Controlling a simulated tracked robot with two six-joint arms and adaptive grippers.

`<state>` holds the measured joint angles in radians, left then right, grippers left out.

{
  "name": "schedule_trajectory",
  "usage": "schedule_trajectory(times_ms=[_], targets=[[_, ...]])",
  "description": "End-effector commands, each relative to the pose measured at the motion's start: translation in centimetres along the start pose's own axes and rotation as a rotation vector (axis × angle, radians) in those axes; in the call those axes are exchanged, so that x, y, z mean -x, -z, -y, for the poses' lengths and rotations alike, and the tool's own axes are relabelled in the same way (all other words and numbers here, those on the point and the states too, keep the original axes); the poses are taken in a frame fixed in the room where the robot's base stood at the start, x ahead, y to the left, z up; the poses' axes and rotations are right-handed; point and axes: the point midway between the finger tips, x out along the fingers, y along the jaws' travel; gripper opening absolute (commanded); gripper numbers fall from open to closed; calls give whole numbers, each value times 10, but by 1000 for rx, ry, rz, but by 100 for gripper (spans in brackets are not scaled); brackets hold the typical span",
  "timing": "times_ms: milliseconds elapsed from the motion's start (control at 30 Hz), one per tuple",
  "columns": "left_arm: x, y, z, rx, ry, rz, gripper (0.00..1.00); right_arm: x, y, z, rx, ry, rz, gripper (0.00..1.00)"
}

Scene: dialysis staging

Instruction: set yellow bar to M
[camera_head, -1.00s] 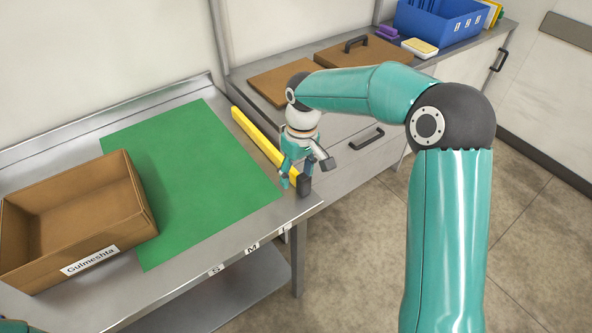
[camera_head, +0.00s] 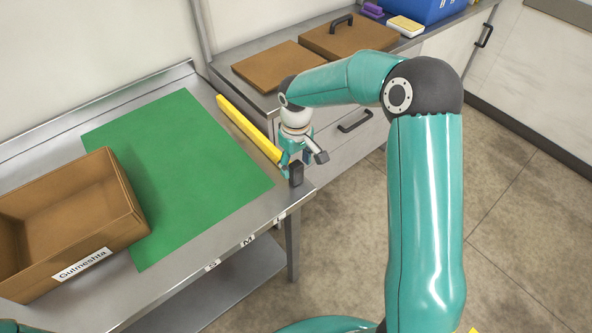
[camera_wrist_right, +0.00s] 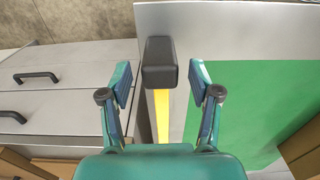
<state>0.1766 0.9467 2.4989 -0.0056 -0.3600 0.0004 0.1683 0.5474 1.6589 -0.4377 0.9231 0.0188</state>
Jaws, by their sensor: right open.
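The yellow bar (camera_head: 247,127) lies along the right side of the green sheet (camera_head: 180,175) on the steel table. Its black end block (camera_head: 296,174) is at the front edge, near the label L (camera_head: 280,218). The label M (camera_head: 247,241) is further left along that edge, then S (camera_head: 212,265). My right gripper (camera_head: 302,165) is open at the black end. In the right wrist view the black block (camera_wrist_right: 159,62) and yellow strip (camera_wrist_right: 162,115) show between the spread fingers (camera_wrist_right: 160,78), with a gap on both sides. My left gripper is out of view.
An open cardboard box (camera_head: 128,222) labelled Gulmeshta stands on the left of the table, over part of the green sheet. Behind are a drawer counter with brown boards (camera_head: 278,66) and a blue bin (camera_head: 428,10). The sheet between box and bar is clear.

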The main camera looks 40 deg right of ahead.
Motion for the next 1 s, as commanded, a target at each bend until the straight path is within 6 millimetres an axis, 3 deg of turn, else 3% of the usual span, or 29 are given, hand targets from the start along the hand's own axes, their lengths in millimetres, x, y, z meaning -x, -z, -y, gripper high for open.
schedule_trajectory(times_ms=[233,633,1000], targets=[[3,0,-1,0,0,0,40,-32,-1,0,-1,1,2,62],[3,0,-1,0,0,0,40,-38,0,0,-1,1,-1,62],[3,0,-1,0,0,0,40,-38,0,0,-1,1,-1,1]])
